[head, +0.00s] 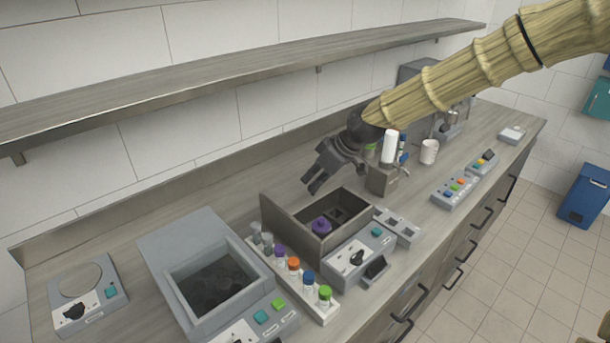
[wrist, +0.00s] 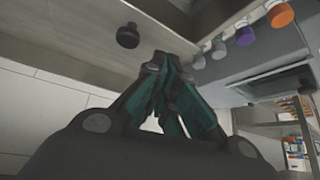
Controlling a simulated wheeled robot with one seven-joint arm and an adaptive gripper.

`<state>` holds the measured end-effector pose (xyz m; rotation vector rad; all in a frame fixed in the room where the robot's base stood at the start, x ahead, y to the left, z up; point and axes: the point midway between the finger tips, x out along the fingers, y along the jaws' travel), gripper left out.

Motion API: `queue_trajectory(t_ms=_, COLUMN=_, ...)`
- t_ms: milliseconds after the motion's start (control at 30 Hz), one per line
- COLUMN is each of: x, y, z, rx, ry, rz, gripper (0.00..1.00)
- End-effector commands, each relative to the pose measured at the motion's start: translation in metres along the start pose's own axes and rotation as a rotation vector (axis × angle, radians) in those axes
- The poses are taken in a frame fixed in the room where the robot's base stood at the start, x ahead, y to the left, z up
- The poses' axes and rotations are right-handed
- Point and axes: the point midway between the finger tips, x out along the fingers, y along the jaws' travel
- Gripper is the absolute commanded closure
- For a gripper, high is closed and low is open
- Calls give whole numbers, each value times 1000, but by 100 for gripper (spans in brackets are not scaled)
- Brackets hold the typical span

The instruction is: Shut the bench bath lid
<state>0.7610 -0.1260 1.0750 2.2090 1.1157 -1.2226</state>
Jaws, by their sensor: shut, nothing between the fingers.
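The bench bath (head: 345,246) is a brown-grey box with a control panel on its front, seen in the head view. Its top is open, and a purple-topped item (head: 321,226) shows in the dark well. A flat panel (head: 284,231) stands up along its left side and looks like the raised lid. My gripper (head: 314,187) is behind and above the box, fingers pointing down and left, apart from the panel. In the wrist view the fingers (wrist: 172,65) are together and empty. A dark round knob (wrist: 128,36) shows there on a brown-grey surface, apart from the fingers.
A tube rack (head: 318,311) with coloured caps stands left of the box, beside a larger open grey bath (head: 195,320). A small grey block (head: 402,230) is on the right. Bottles (head: 389,146) and a white cup (head: 429,151) stand behind. A long shelf (head: 240,66) overhangs the bench.

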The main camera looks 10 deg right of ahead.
Motion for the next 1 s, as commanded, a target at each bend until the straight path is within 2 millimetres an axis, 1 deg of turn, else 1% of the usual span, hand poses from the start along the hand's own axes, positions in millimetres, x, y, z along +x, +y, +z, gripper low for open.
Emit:
queue_trajectory(t_ms=33, x=-4, y=7, z=-9, rx=-17, ry=27, rz=-14, gripper=100)
queue_trajectory(t_ms=100, x=-9, y=16, z=-20, rx=-51, ry=60, rz=-28, gripper=100)
queue_trajectory(t_ms=200, x=-17, y=28, z=-31, rx=-90, ry=102, rz=-42, gripper=100)
queue_trajectory(t_ms=333, x=-25, y=39, z=-40, rx=-126, ry=138, rz=-50, gripper=100)
queue_trajectory(t_ms=500, x=-28, y=44, z=-44, rx=-144, ry=155, rz=-53, gripper=100)
queue_trajectory(t_ms=667, x=-19, y=43, z=-46, rx=-145, ry=154, rz=-54, gripper=100)
queue_trajectory(t_ms=1000, x=20, y=40, z=-52, rx=-144, ry=154, rz=-54, gripper=100)
